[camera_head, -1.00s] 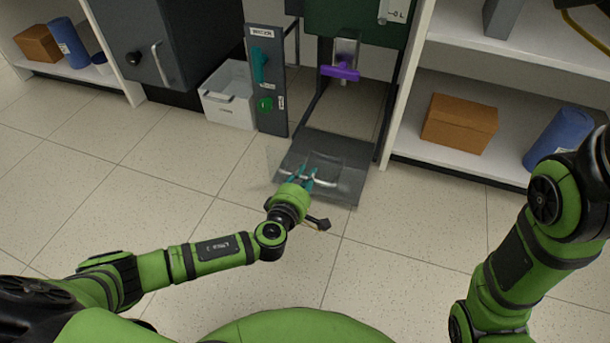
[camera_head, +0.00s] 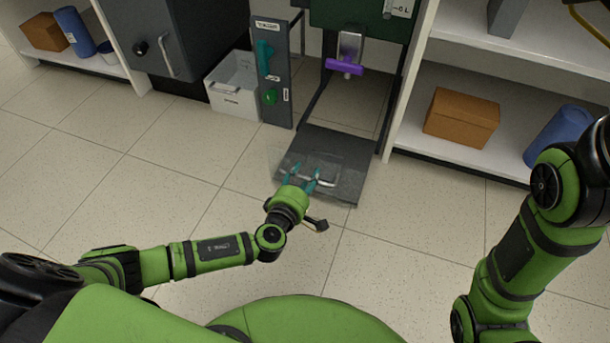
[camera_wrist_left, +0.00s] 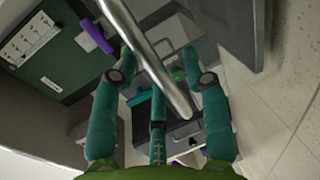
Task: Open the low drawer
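The low drawer (camera_head: 345,190) is a dark, flat unit at floor level below the rig, with a faint see-through front. Its pale bar handle (camera_head: 326,184) lies along the front edge. My left gripper (camera_head: 302,176) is at the handle with its teal fingers spread. In the left wrist view the handle bar (camera_wrist_left: 150,60) crosses diagonally between the open fingers (camera_wrist_left: 157,75); I cannot tell whether they touch it. How far the drawer is out is unclear. My right gripper is out of view; only my right arm shows at the right.
A purple handle (camera_head: 344,66) hangs above the drawer on the green rig (camera_head: 345,18). A panel with teal and green controls (camera_head: 273,75) and a white bin (camera_head: 232,95) stand to the left. A shelf with a brown box (camera_head: 461,117) is at the right. The front floor is clear.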

